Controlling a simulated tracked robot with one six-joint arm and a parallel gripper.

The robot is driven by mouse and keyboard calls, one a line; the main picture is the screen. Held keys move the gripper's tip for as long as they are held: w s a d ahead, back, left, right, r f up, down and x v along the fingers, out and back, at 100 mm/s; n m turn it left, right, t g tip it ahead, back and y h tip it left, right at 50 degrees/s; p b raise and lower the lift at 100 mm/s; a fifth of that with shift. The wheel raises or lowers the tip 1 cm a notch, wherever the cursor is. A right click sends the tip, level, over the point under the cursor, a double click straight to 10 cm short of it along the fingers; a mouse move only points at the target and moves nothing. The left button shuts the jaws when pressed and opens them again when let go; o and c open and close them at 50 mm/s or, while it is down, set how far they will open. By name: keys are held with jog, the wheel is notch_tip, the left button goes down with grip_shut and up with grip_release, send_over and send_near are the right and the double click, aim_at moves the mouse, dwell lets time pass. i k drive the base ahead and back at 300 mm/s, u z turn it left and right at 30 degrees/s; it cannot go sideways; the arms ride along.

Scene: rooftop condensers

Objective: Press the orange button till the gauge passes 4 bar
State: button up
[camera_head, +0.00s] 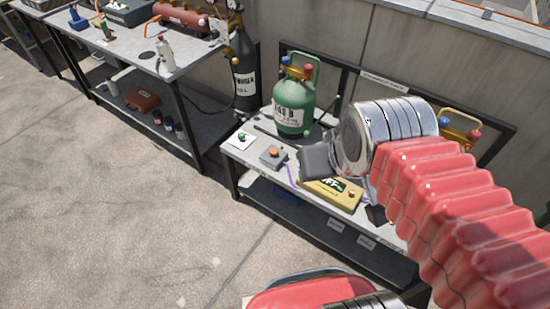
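The orange button (273,152) sits on top of a small grey box (268,161) on the low bench, left of my gripper. My gripper (315,160) shows as dark grey blocks at the end of my arm, above the bench just right of the grey box; a gap seems to lie between it and the button. Whether its fingers are apart cannot be seen. A small round dial (232,5) shows at the top edge by the black cylinder; its reading is too small to make out.
A green cylinder (293,105) stands behind the button box. A yellow box (331,193) with a red knob lies at the bench front. A white plate with a green button (241,138) is at left. A black cylinder (243,75) stands between benches. The floor at left is clear.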

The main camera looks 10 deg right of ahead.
aim_at(273, 152)
jog(key=k, duration=0.65)
jog(key=u, duration=0.55)
jog(key=i, duration=1.05)
jog(key=u, duration=0.45)
jog(key=i, duration=1)
jog(key=z, duration=0.3)
